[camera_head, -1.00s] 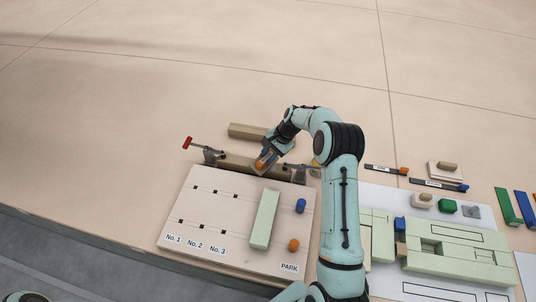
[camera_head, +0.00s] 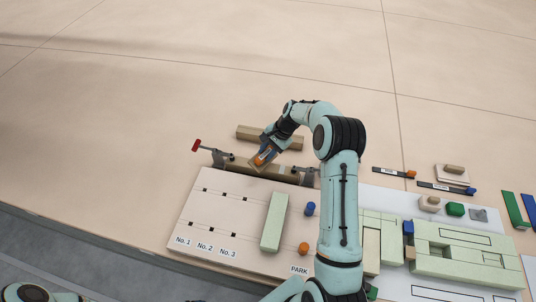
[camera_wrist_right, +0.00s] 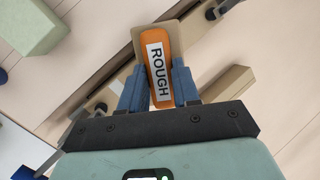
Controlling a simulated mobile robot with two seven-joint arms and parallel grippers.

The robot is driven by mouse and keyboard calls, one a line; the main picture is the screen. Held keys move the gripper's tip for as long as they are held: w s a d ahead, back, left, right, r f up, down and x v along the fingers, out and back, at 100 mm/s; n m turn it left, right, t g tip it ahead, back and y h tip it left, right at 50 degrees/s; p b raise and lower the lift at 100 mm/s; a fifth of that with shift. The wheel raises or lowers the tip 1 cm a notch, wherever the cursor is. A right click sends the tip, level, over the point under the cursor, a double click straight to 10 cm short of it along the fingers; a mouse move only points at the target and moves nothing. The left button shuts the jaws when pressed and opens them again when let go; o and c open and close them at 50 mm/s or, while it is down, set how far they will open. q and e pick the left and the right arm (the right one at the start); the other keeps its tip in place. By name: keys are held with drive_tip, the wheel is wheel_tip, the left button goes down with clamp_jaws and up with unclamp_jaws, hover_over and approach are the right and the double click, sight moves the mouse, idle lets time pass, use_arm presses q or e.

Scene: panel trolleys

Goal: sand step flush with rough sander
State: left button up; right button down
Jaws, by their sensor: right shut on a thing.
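My right gripper (camera_head: 266,152) is shut on the rough sander (camera_head: 261,160), an orange block with a pale base. The wrist view shows my right gripper (camera_wrist_right: 157,88) with its blue fingers on both sides of the sander (camera_wrist_right: 160,65), whose label reads ROUGH. The sander is at the brown bar (camera_head: 240,166), which is held between two dark clamps at the board's far edge. The bar also shows in the wrist view (camera_wrist_right: 88,108). I cannot make out the step, or whether the sander touches the bar. My left gripper is not in view.
The pale board (camera_head: 225,215) carries a light green block (camera_head: 274,222), a blue knob (camera_head: 310,209) and an orange knob (camera_head: 303,249). A loose brown bar (camera_head: 285,142) lies behind the clamps. Green panels (camera_head: 465,245) and small tools lie to the right. The far table is clear.

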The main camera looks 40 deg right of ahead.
sight(267, 153)
drive_tip(key=shift+w+r, duration=0.1)
drive_tip(key=shift+r, duration=2.55)
